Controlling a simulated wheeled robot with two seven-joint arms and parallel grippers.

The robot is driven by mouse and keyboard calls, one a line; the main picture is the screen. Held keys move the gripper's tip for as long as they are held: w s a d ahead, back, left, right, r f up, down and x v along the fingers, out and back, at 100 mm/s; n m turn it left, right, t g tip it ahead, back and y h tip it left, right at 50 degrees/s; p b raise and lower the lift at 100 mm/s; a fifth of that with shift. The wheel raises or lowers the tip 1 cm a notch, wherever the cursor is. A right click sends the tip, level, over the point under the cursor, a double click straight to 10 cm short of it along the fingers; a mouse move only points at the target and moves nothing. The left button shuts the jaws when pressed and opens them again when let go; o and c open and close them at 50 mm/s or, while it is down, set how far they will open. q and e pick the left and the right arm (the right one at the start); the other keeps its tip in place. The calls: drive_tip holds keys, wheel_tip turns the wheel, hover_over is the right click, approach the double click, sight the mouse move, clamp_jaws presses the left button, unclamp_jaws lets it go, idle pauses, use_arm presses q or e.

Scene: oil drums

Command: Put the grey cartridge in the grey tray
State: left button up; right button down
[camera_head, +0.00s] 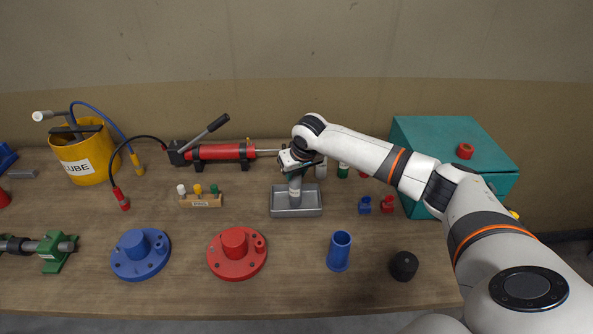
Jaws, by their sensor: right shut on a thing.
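The grey cartridge (295,193) is upright below my right gripper (296,175), which is shut on it. The cartridge is over or inside the grey tray (310,213); I cannot tell whether its bottom touches the tray floor. The tray is a shallow metal box near the middle of the wooden table. The gripper's fingers are small and partly hidden by my right wrist. My left gripper is not in view.
A red hand pump (222,152) lies behind. A wooden rack (201,200) stands left of the tray. A red flange (237,254), blue flange (140,254), blue cup (339,251) and black cap (404,266) stand in front. A teal box (455,140) is at right.

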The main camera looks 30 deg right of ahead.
drive_tip(key=shift+f, duration=0.15)
drive_tip(key=c, duration=1)
unclamp_jaws()
drive_tip(key=shift+c, duration=0.2)
use_arm(q)
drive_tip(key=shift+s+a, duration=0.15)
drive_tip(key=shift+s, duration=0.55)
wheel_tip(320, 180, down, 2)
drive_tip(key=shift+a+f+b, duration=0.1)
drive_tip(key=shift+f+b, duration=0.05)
drive_tip(key=shift+b, duration=0.9)
use_arm(e)
drive_tip(key=v, duration=1.2)
drive_tip(key=shift+w, duration=0.1)
